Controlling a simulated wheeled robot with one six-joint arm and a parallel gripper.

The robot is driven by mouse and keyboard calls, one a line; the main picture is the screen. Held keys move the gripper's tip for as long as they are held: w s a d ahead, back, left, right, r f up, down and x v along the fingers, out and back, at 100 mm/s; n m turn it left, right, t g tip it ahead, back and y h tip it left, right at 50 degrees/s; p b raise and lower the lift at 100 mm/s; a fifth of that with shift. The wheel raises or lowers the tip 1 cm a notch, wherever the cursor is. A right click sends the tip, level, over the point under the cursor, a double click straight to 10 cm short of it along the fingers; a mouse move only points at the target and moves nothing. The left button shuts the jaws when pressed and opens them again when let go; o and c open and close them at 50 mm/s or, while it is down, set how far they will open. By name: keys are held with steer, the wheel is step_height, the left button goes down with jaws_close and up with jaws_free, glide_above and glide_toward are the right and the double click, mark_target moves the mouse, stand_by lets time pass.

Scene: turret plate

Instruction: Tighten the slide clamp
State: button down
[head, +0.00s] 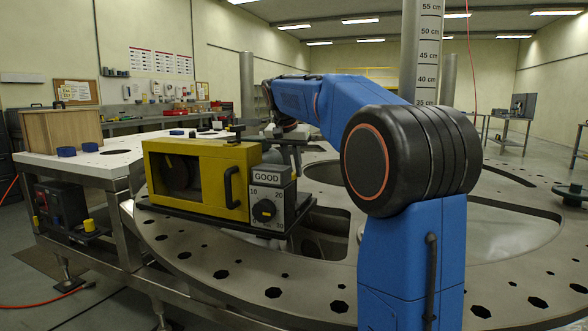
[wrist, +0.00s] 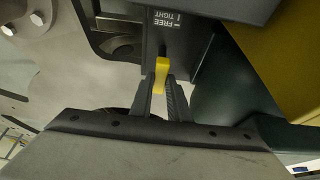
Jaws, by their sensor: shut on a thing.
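The slide clamp's yellow lever (wrist: 161,71) shows in the wrist view, under a dark block lettered FREE and TIGHT (wrist: 166,20). My gripper (wrist: 161,90) has its two dark fingers shut on this lever, one on each side. The lever points roughly along the fingers; I cannot tell which word it stands at. The lever and my fingertips cannot be made out there.
The yellow unit has a black handle and a grey dial box marked GOOD (head: 267,205). It stands on the round metal plate (head: 205,268) with holes and cut-outs. A white table (head: 60,162) with blue caps and a wooden box (head: 62,130) stands at left.

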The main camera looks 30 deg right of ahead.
stand_by(0.4)
steer(key=c, duration=1.7)
jaws_free()
steer(key=v, duration=1.7)
steer(key=shift+r, duration=0.15)
